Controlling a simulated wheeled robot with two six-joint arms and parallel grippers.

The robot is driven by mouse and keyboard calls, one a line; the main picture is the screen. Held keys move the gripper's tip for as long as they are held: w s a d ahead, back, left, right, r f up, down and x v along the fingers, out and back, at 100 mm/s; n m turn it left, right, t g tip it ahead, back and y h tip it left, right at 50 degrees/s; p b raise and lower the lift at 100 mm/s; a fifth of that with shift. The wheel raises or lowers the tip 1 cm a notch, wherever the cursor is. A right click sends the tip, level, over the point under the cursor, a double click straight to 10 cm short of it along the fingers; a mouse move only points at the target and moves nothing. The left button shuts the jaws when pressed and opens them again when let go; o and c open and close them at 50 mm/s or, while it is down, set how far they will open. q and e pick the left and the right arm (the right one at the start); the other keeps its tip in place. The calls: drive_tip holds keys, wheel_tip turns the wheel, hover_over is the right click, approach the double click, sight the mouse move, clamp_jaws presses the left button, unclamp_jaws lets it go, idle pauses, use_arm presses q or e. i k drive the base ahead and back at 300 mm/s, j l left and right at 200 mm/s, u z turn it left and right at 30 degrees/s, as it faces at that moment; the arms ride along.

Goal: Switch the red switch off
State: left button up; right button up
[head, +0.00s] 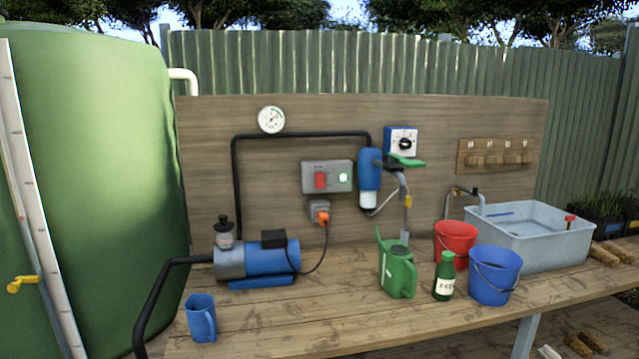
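The red switch (320,180) is on a grey switch box (334,166) fixed to the upright wooden board, near the middle of the head view. A small round green light (344,178) on the right of the same box looks lit. The switch is small here, and I cannot tell which way its rocker is tilted. Nothing covers it. Neither of my grippers shows in the head view.
Below the box is a socket with an orange plug (322,217), its cable running to the blue pump (272,259). A blue filter (369,180) hangs right of the box. A blue jug (200,318), green watering can (397,270), bottle (444,278) and buckets stand on the bench.

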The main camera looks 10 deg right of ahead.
sight(320, 181)
drive_tip(key=l+u, duration=0.1)
drive_tip(key=u, duration=0.3)
drive_tip(key=l+u, duration=0.15)
drive_tip(key=u, duration=0.2)
drive_tip(key=l+u, duration=0.15)
drive_tip(key=l, duration=0.35)
drive_tip(key=l+u, duration=0.15)
drive_tip(key=l, duration=0.35)
drive_tip(key=k+l+u, duration=0.15)
drive_tip(key=l, duration=0.35)
drive_tip(key=l+u, duration=0.15)
drive_tip(key=l, duration=0.35)
drive_tip(key=k+l+u, duration=0.15)
drive_tip(key=l, duration=0.3)
